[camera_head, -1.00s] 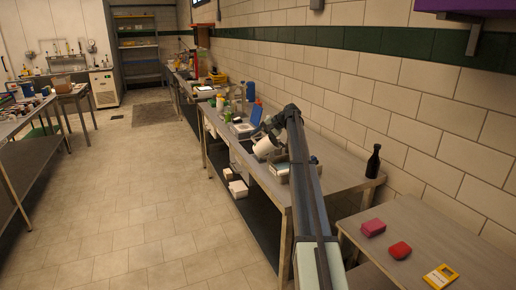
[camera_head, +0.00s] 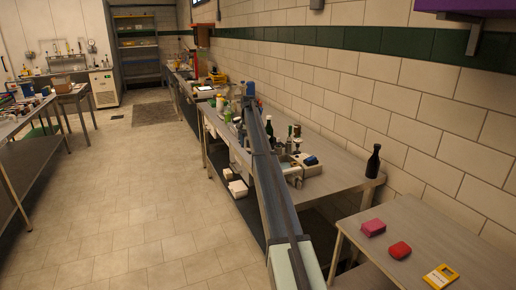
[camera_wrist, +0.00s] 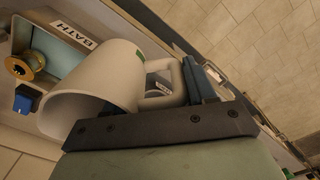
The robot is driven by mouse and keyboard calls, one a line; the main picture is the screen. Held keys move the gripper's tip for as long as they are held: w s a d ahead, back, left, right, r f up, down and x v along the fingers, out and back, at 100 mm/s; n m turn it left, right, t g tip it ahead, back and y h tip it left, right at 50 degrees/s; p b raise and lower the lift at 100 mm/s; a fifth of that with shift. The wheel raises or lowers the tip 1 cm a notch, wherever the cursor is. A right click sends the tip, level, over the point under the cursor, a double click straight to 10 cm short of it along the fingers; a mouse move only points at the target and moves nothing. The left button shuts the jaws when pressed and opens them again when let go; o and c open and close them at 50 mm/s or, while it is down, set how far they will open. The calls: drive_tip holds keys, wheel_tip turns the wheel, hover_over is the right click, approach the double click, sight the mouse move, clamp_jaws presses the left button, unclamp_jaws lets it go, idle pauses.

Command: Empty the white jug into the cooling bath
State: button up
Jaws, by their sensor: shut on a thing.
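The white jug (camera_wrist: 118,75) is in the wrist view, tipped well over, with its mouth toward the lower left. My gripper (camera_wrist: 192,85) is shut on its handle (camera_wrist: 166,82). Part of the inside shows pale; I see no stream, and cannot tell what is left inside. The cooling bath (camera_wrist: 62,55), a pale blue-lined box with a BATH label, lies behind the jug at the upper left, partly covered by it. I cannot tell whether the mouth is fully over it.
A brass ring fitting (camera_wrist: 25,65) and a blue knob (camera_wrist: 27,98) are at the bath. Bottles (camera_head: 292,133) stand behind my arm in the head view. A dark bottle (camera_head: 373,161) stands at the bench's right end.

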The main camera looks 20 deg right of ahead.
drive_tip(key=shift+w+a, duration=0.1)
drive_tip(key=w+a+r, duration=0.3)
drive_tip(key=a+r, duration=0.1)
drive_tip(key=shift+w+a, duration=0.25)
drive_tip(key=shift+w, duration=0.15)
idle(0.4)
idle(0.4)
drive_tip(key=s+a+f+n, duration=0.2)
drive_tip(key=s+a+f, duration=0.6)
drive_tip(key=s, duration=1)
drive_tip(key=s+a+f+n, duration=0.3)
drive_tip(key=s+a+f, duration=0.5)
drive_tip(key=s, duration=1)
drive_tip(key=s+a+f+n, duration=0.3)
drive_tip(key=s+a+f, duration=0.5)
drive_tip(key=s, duration=1)
